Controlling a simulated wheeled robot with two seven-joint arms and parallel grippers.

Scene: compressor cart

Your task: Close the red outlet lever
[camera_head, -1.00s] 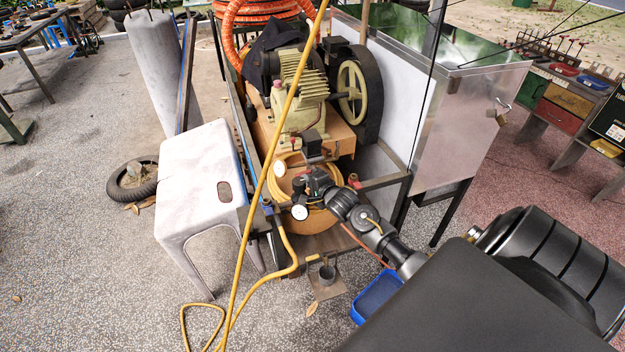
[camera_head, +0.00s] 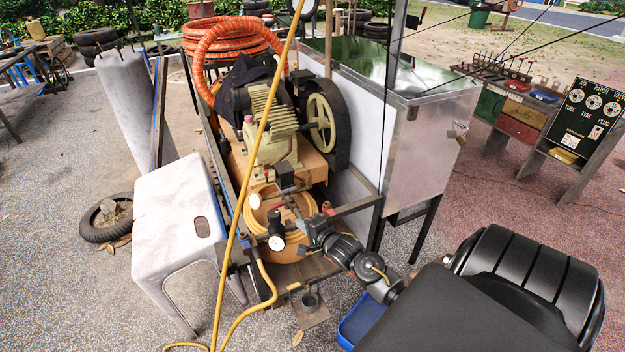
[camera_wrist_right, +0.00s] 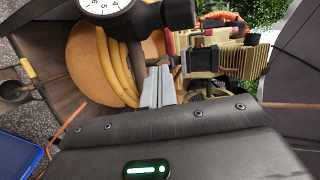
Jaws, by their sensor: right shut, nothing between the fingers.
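The compressor's outlet fittings sit at the front of the cart, with a round white gauge (camera_head: 276,243) that also shows at the top of the right wrist view (camera_wrist_right: 104,4). A small red part (camera_wrist_right: 170,43), which looks like the red outlet lever, shows just beyond my fingertips in the right wrist view; its exact angle is hard to tell. My right gripper (camera_head: 304,240) is just right of the gauge. Its grey fingers (camera_wrist_right: 157,88) are shut together and empty, seemingly apart from the red part. My left gripper is not in view.
A yellow hose (camera_head: 240,195) runs down past the fittings on the left. A white stool (camera_head: 165,215) stands left of the cart. A blue tray (camera_head: 358,325) lies below my right arm.

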